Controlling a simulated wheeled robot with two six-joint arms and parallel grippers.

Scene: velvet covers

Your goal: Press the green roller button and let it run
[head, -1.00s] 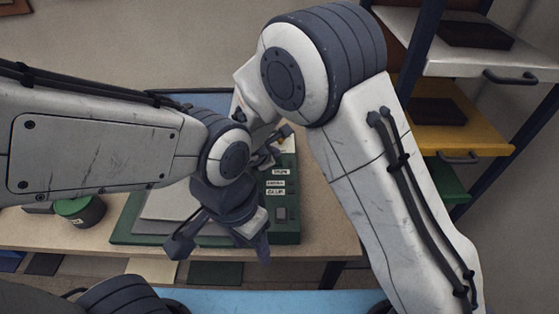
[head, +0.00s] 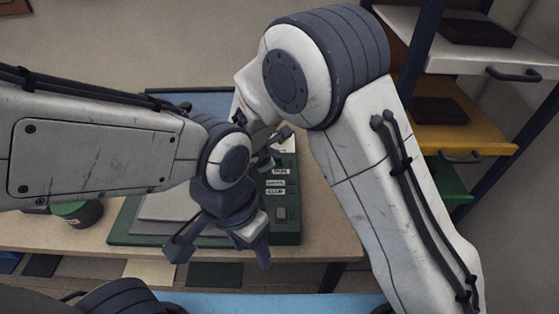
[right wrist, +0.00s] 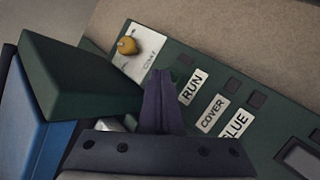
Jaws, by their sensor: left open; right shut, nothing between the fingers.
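The machine has a dark green panel (head: 286,237) on the bench. In the right wrist view the panel (right wrist: 190,135) carries white labels RUN (right wrist: 192,87), COVER (right wrist: 212,113) and GLUE (right wrist: 236,125). A green button (right wrist: 181,74) beside RUN is mostly hidden by my fingertips. My right gripper (right wrist: 163,78) is shut and empty, its tips over or at that button; I cannot tell whether they touch it. In the head view my right gripper is mostly hidden behind my arms. My left gripper (head: 221,251) is open and empty above the machine's front edge.
A yellow knob (right wrist: 127,45) sits on a white plate, near a dark green block (right wrist: 80,75). Dark square buttons (right wrist: 232,85) line the panel. A green-lidded pot (head: 76,212) stands left of the machine. A shelf rack (head: 455,130) stands at right.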

